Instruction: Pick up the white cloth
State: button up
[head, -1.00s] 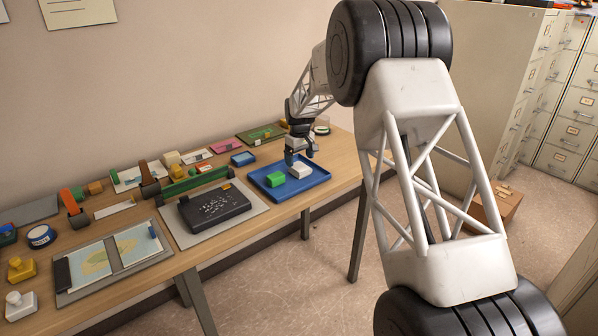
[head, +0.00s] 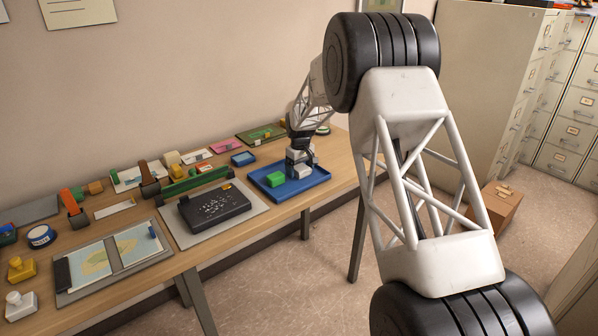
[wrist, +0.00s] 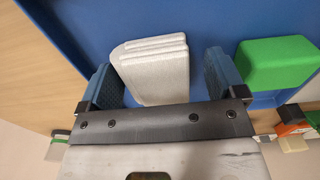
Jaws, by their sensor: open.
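The white cloth (wrist: 155,70) is a folded, layered block lying in the blue tray (wrist: 220,18). In the head view the cloth (head: 303,172) sits on the right part of the tray (head: 300,190), partly covered by my gripper. My gripper (wrist: 160,80) is open, with one blue finger pad on each side of the cloth in the wrist view. A gap shows between the cloth and the right pad; the left pad is close to the cloth's edge. In the head view my gripper (head: 300,162) is low over the tray.
A green block (wrist: 275,64) lies in the tray just beyond the right finger. In the head view this green block (head: 275,179) is left of the cloth. A black case (head: 215,207) on a grey mat stands left of the tray. A small blue box (head: 243,158) lies behind.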

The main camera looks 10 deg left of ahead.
aim_at(300, 167)
jog(key=c, duration=1.1)
jog(key=shift+r, duration=0.1)
jog(key=shift+r, duration=0.75)
notch_tip(300, 167, up, 2)
jog(key=shift+r, duration=0.1)
jog(key=s+d, duration=0.1)
jog(key=s, duration=0.4)
jog(key=s+d, duration=0.2)
jog(key=s, duration=0.3)
jog(key=s+d+r, duration=0.1)
jog(key=s, duration=0.4)
jog(key=shift+s+d+r, duration=0.1)
jog(key=shift+s+d, duration=0.05)
jog(key=shift+d, duration=0.2)
